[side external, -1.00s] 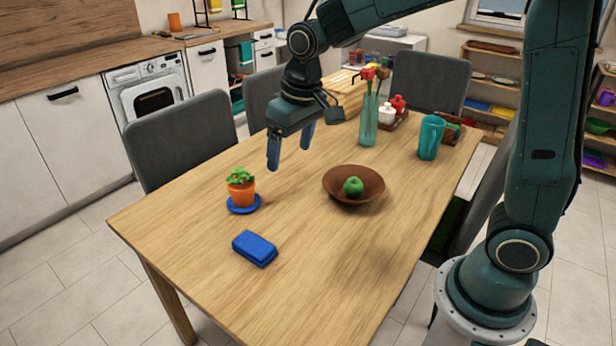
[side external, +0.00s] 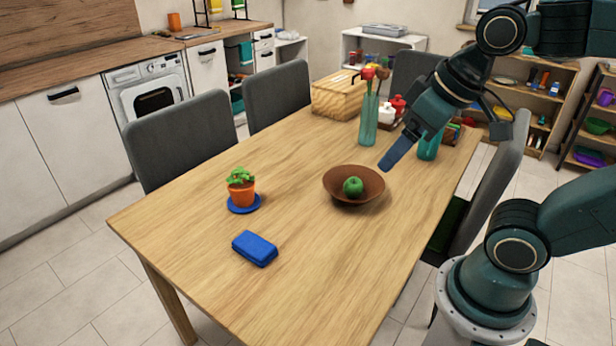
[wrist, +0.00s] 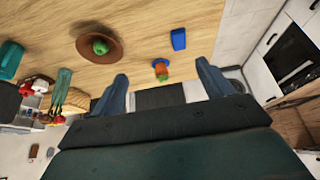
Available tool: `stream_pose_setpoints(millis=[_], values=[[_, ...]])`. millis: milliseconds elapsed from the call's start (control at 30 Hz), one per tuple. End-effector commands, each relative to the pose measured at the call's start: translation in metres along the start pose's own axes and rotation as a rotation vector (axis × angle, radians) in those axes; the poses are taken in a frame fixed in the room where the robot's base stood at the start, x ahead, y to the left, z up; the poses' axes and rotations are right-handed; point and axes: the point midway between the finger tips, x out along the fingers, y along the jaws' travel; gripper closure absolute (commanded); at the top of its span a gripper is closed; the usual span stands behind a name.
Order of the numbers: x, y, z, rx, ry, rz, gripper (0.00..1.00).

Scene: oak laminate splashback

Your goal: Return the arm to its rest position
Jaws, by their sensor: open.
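My gripper (side external: 388,165) is above the table near the brown bowl in the side external view, its fingers angled down to the left. In the wrist view my gripper (wrist: 160,88) shows two blue fingers spread apart with nothing held between them.

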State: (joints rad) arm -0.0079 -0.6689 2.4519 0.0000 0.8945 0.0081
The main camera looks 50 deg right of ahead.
Motion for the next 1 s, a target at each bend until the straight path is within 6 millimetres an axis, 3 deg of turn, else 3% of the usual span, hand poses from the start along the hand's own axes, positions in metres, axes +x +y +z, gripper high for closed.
stream_pose_setpoints(millis=[233,1000], values=[[-0.004,0.002,0.018,-0.001,0.027,0.004,0.21],[-0.004,0.002,0.018,-0.001,0.027,0.004,0.21]])
